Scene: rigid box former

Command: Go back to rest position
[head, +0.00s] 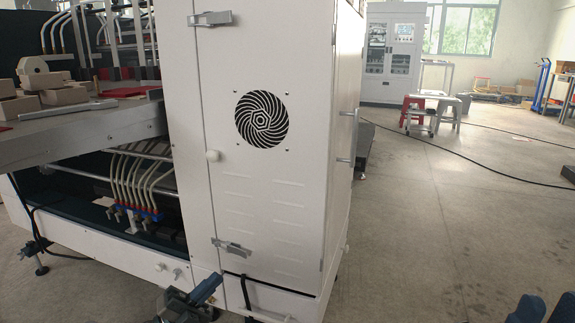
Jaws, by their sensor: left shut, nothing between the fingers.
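The task line names no object, so only my arms count here. My left gripper (186,304) is at the bottom edge, left of centre, in front of the white machine's base. It is partly cut off by the frame and appears shut, with nothing in it. Dark blue parts at the bottom right corner seem to belong to my right arm. No right gripper can be made out there.
A large white box-forming machine (265,190) with a round fan grille fills the left and centre. Its grey table (85,133) holds cardboard pieces and a bar.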

